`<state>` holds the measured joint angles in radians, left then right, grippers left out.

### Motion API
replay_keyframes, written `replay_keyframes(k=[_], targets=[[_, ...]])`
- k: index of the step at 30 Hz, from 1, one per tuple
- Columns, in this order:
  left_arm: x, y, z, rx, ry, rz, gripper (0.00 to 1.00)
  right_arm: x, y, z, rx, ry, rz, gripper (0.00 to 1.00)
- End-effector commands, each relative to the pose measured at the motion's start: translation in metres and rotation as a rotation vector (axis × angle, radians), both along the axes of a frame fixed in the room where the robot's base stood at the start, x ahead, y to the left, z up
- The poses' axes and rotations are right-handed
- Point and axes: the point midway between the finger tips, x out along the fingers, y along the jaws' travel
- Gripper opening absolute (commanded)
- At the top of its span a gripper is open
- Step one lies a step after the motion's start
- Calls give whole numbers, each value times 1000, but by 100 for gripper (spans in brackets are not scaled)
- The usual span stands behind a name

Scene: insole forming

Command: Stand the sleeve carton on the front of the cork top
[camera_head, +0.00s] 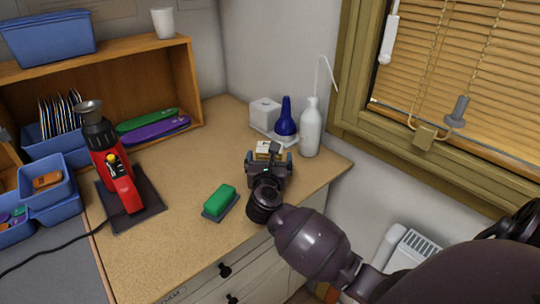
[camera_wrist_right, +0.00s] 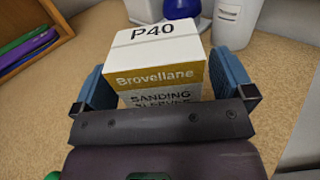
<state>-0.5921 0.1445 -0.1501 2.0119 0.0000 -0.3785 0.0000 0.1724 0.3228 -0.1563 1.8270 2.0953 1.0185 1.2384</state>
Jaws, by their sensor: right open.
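The sleeve carton (camera_head: 268,148) is a small white box with a mustard band, mostly hidden behind my right gripper in the head view. In the right wrist view the carton (camera_wrist_right: 158,55) reads "P40", "Brovellane" and sanding sleeves. My right gripper (camera_head: 269,158) is open, with one blue-padded finger on each side of the carton. A narrow gap shows at the right finger; contact at the left one is unclear. The carton's base is hidden. The cork top (camera_head: 185,195) is the tan bench surface under it. My left gripper is not in view.
A green block on a grey base (camera_head: 219,200) lies left of my right gripper. Behind the carton stand a white bottle (camera_head: 310,128), a blue bottle (camera_head: 285,118) and a white box (camera_head: 265,113). A red hot-air tool (camera_head: 118,175) stands left. The front middle cork is clear.

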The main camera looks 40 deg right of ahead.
Motion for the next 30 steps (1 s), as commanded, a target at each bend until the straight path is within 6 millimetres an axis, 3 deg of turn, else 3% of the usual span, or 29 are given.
replay_keyframes(k=[9, 15, 30], targets=[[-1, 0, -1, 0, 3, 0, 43, -48, 41, -1, 6, 2, 1, 100], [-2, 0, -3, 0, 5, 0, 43, -68, 58, -1, 3, 0, 0, 100], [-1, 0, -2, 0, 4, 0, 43, -75, 65, 0, 1, -1, 1, 100]])
